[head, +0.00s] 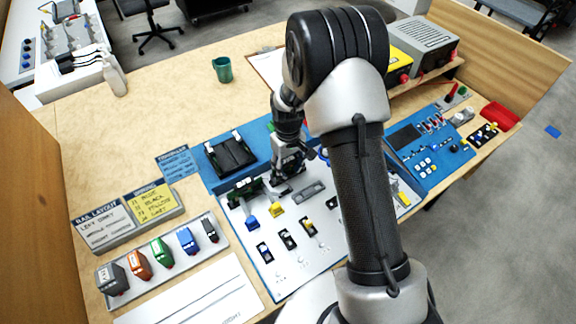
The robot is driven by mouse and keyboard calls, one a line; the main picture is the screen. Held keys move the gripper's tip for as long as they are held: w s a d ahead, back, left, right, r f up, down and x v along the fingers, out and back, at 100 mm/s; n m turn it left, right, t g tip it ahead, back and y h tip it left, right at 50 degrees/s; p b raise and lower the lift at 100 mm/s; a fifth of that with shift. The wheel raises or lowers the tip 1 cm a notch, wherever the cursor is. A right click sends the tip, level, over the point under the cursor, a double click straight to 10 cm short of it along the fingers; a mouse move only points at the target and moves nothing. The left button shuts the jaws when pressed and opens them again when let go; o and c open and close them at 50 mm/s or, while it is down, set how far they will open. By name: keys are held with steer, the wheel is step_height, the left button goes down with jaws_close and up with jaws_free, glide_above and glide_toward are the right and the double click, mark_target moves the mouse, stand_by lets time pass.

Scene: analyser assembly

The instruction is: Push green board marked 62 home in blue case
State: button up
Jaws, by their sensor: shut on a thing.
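The blue case (256,133) lies on the wooden table, with a black part on its upper left and a pale panel along its front. A green board (244,190) with dark parts shows at the case's front edge. Its marking is too small to read. My gripper (279,183) is low over the case, just right of the visible green, and is shut on what looks like the green board. The fingers and arm hide part of the board and case, so I cannot tell how deep the board sits.
A tray of coloured connectors (163,256) and a label stand (128,220) are at left. The pale panel (268,275) carries several small modules. A green cup (222,69) stands behind. A blue control panel (430,145) and grey power supply (422,45) are at right.

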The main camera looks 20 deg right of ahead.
steer(key=o, duration=1.3)
steer(key=shift+c, duration=0.5)
steer(key=shift+o, duration=0.8)
steer(key=shift+w, duration=0.1)
steer(key=shift+r, duration=0.1)
steer(key=shift+r, duration=0.15)
